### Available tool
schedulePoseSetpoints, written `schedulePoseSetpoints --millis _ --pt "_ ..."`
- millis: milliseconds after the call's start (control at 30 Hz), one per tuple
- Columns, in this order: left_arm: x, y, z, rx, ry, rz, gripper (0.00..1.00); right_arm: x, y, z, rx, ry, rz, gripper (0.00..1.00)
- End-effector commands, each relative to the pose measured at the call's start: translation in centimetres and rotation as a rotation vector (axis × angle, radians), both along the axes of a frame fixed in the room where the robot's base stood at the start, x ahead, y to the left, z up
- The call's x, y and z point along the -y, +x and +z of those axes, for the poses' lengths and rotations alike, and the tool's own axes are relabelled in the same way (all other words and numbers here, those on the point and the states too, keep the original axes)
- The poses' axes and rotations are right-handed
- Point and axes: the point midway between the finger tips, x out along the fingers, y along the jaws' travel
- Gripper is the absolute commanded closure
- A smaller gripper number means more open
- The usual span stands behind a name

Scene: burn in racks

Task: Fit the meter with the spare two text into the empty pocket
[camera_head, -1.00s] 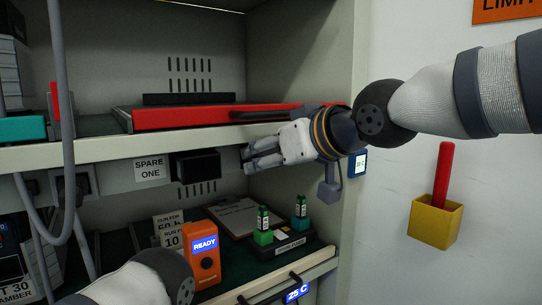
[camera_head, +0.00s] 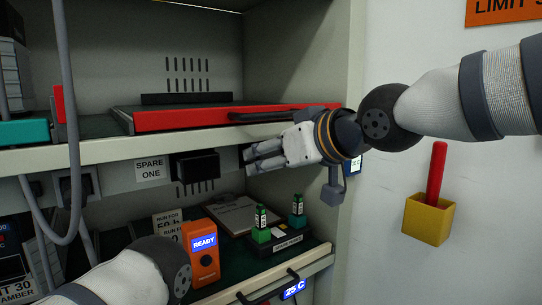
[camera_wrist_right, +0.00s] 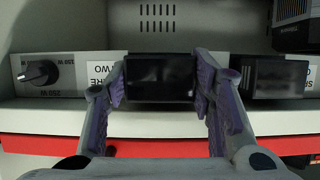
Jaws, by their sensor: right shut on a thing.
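In the right wrist view a black meter (camera_wrist_right: 160,78) with a dark face sits between my right gripper's fingers (camera_wrist_right: 160,88), which press on its two sides. A label reading "SPARE TWO" (camera_wrist_right: 98,72) is just left of it, partly covered by a finger. The meter is close in front of the grey panel; I cannot tell how far out it is. In the head view my right gripper (camera_head: 250,160) is at the shelf edge, right of another black meter (camera_head: 196,165) labelled "SPARE ONE" (camera_head: 150,169). My left gripper is out of view.
Above is a red-fronted tray (camera_head: 190,118). On the lower shelf are an orange device reading "READY" (camera_head: 204,258), a clipboard (camera_head: 232,215) and small green items (camera_head: 262,233). A yellow holder (camera_head: 428,220) hangs on the right wall. The wrist view shows a knob (camera_wrist_right: 38,74) at left.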

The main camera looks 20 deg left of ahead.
Motion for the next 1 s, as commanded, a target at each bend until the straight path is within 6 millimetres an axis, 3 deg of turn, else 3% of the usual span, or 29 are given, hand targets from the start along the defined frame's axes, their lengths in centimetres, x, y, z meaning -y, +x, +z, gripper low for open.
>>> schedulePoseSetpoints --millis 467,1000 --pt "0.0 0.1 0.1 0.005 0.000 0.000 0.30 0.2 -0.2 0.0 -0.001 -0.002 0.000 0.95" --pt "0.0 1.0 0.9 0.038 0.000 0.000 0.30 2.4 -1.9 -0.1 -0.002 -0.002 -0.001 0.95"
